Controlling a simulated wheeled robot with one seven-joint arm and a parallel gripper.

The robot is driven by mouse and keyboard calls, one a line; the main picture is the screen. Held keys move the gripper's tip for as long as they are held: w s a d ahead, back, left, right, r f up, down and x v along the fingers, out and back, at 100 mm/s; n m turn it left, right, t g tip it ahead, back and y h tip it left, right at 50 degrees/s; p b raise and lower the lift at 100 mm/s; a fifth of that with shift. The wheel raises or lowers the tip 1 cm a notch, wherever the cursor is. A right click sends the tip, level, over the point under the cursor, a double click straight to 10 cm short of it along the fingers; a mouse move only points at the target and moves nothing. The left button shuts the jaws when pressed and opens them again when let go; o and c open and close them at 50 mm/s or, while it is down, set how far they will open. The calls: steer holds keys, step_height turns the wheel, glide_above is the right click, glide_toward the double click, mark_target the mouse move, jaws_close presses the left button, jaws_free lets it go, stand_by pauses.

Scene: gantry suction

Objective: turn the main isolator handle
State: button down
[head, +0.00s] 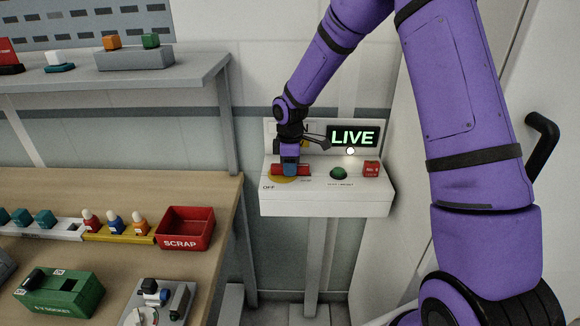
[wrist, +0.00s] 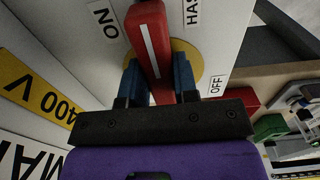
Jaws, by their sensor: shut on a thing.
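The main isolator handle (head: 305,169) is a red bar on a yellow round plate, on top of a white box (head: 340,206) on a stand. In the wrist view the red handle (wrist: 148,40) carries a white stripe and lies between ON and OFF labels on the yellow plate (wrist: 186,60). My gripper (head: 290,168) reaches down onto the handle from above. In the wrist view its blue fingers (wrist: 158,82) are shut on the handle, one on each side. A sign (head: 352,136) behind the box reads LIVE in lit green letters.
A green button (head: 339,173) and a small red block (head: 371,169) sit right of the handle. A wooden bench (head: 120,190) with a red SCRAP bin (head: 186,229) stands at the left, under a grey shelf (head: 150,82). A door with a black handle (head: 543,140) is at the right.

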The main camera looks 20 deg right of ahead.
steer(key=c, duration=0.9)
jaws_free()
step_height(320, 180, up, 10)
steer(key=shift+f, duration=0.1)
steer(key=shift+r, duration=0.55)
